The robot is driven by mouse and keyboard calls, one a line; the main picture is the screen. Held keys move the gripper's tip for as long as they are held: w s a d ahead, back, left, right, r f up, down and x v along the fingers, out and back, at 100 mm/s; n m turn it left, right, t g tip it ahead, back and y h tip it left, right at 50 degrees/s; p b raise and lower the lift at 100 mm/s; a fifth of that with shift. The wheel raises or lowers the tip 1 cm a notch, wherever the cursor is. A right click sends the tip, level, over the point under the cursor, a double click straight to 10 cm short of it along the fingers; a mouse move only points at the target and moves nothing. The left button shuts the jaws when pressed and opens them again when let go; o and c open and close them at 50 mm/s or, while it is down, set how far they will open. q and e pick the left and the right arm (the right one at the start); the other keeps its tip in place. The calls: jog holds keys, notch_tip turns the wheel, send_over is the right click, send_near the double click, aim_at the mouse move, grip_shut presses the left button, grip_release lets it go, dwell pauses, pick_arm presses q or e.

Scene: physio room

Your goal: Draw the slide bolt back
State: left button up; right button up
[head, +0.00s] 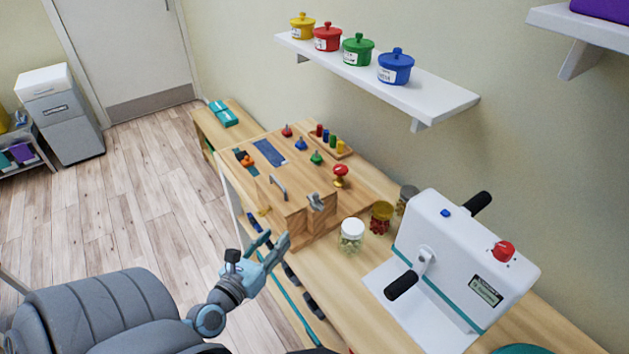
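The wooden activity board (254,184) stands on the long bench and carries several small fixtures. A grey metal fitting (316,202) sits on its front box, and a slim metal bar (278,187) is to its left. At this size I cannot tell for sure which of them is the slide bolt, or its position. My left gripper (275,240) is in front of the board's near edge, lower in the picture than the fittings. Its light blue fingers are spread with nothing between them, and it appears apart from the board. My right gripper is not in view.
Clear jars (351,236) stand right of the board. A white crank machine (465,265) occupies the bench further right. A red knob (340,171) rises from the board. A wall shelf (430,95) with several coloured pots hangs above. Open floor (130,180) lies left.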

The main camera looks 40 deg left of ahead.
aim_at(314, 196)
pick_arm(q)
notch_tip(314, 196, up, 5)
jog(key=w+d+m+t+h, duration=0.1)
jog(key=w+d+m+t, duration=0.1)
jog(key=m, duration=0.1)
jog(key=w, duration=0.4)
jog(key=w+a, duration=0.1)
jog(key=w, duration=0.8)
jog(key=shift+w+a+f, duration=0.15)
jog(key=shift+f, duration=0.25)
grip_shut()
